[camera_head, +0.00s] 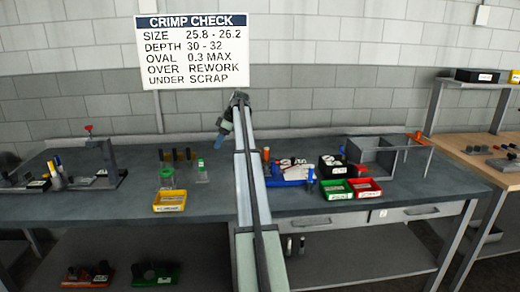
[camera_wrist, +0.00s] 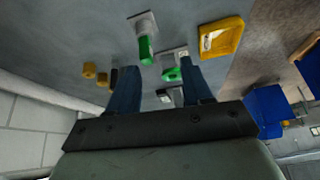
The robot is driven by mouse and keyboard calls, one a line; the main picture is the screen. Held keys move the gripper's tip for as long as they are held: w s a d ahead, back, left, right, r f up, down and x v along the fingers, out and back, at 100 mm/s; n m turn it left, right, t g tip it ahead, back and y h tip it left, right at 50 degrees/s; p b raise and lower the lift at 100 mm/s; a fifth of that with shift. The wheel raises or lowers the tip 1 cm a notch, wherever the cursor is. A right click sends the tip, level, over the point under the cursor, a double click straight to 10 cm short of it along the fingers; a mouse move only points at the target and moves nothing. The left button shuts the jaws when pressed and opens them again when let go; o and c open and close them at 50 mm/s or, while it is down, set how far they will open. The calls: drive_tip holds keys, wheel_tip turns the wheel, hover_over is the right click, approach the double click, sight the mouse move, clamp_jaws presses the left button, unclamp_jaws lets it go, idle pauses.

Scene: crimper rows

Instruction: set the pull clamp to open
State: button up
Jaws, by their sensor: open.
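Two small fixtures with green handles stand on the left workbench. One fixture (camera_head: 166,177) is just behind a yellow bin, and the other (camera_head: 202,172) is to its right. In the wrist view one green handle (camera_wrist: 146,50) points down from a grey plate, and the other green part (camera_wrist: 172,74) shows between my fingers. I cannot tell which one is the pull clamp, or its lever state. My gripper (camera_head: 220,139) is raised above the bench near the right fixture. Its two blue fingers (camera_wrist: 158,70) are apart, with nothing held between them.
The yellow bin (camera_head: 170,201) sits at the bench's front edge. Yellow-topped dark cylinders (camera_head: 182,155) stand behind the fixtures. A red-knobbed press (camera_head: 105,165) is at left. Right of my arm are a blue holder (camera_head: 287,178), green (camera_head: 336,189) and red bins (camera_head: 365,187), and a grey frame (camera_head: 372,157).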

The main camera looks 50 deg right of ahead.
drive_tip(key=s+d+r, duration=0.4)
drive_tip(key=s+d, duration=0.3)
drive_tip(key=d, duration=0.2)
drive_tip(key=s+d+r, duration=0.4)
drive_tip(key=s+d, duration=0.4)
drive_tip(key=d, duration=0.1)
drive_tip(key=shift+m+g+h, duration=0.3)
drive_tip(key=x, duration=1.4)
drive_tip(key=shift+a+f, duration=0.1)
drive_tip(key=shift+a, duration=0.05)
drive_tip(key=shift+c, duration=0.3)
clamp_jaws()
